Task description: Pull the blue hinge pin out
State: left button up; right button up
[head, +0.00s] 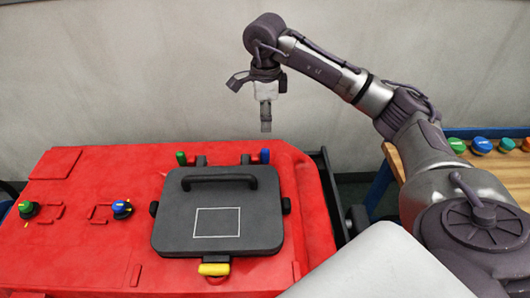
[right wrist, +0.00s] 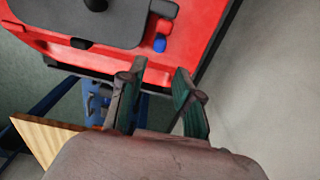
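The blue hinge pin (head: 265,156) stands at the back right hinge of the dark grey lid (head: 255,215) on the red machine. It also shows in the right wrist view (right wrist: 160,44), beyond the fingertips. A green pin (head: 181,158) is at the back left hinge. My right gripper (head: 266,124) hangs above and behind the blue pin, pointing down and apart from it. In the right wrist view its two fingers (right wrist: 160,68) are spread with nothing between them. My left gripper is out of view.
The lid has a black handle (head: 220,179) and a yellow latch (head: 214,269). Green (head: 28,209) and blue (head: 122,208) knobs sit on the red machine (head: 80,245) at left. A wooden table (head: 490,158) with several coloured knobs stands at right. A wall rises behind.

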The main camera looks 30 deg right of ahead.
aim_at(265, 150)
notch_tip(265, 150, down, 13)
jog(key=shift+r+p, duration=0.15)
jog(key=shift+p, duration=0.75)
grip_shut()
